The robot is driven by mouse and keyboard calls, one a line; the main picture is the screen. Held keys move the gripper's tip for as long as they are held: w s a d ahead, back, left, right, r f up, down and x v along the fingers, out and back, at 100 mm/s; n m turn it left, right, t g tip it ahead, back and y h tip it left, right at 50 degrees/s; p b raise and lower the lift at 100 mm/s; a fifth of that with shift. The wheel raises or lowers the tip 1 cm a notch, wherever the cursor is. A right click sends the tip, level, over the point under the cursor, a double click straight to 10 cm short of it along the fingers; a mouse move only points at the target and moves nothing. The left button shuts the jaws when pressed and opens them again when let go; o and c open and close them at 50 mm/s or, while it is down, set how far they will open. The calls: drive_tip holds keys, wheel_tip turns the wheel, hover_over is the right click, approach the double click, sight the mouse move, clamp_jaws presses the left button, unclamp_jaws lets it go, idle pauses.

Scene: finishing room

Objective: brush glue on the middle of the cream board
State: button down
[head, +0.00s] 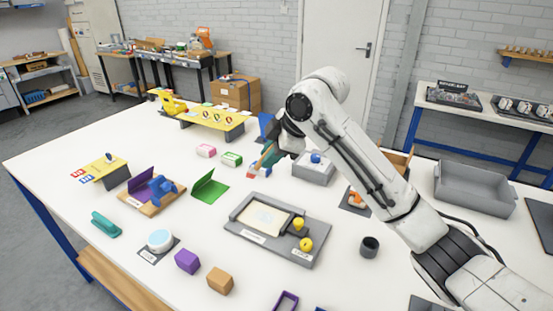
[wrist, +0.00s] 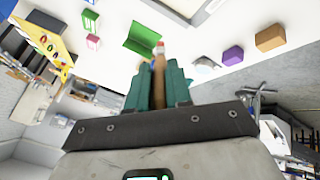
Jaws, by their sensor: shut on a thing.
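The cream board (head: 262,216) lies flat in a grey tray-like fixture (head: 308,254), with a dark clamp and yellow knobs at its right end. My gripper (head: 268,157) is raised beyond the board, apart from it. Its teal fingers are shut on a brush with a wooden handle; the brush (wrist: 158,68) points away from the fingers in the wrist view, with a pale, reddish tip. Whether glue is on the tip cannot be told. A round pale-blue-topped pot (head: 160,239) stands on a dark labelled mat at the front left; its label is too small to read.
A green folded piece (head: 210,188) and pink and green boxes stand left of my gripper. A grey bin (head: 314,172) stands just right of it. Purple (head: 187,261) and orange-brown (head: 220,281) blocks and a dark cup (head: 369,247) stand near the front. Clear tabletop separates them.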

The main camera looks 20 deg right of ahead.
drive_tip(key=shift+f+b, duration=2.1)
drive_tip(key=shift+f, duration=0.4)
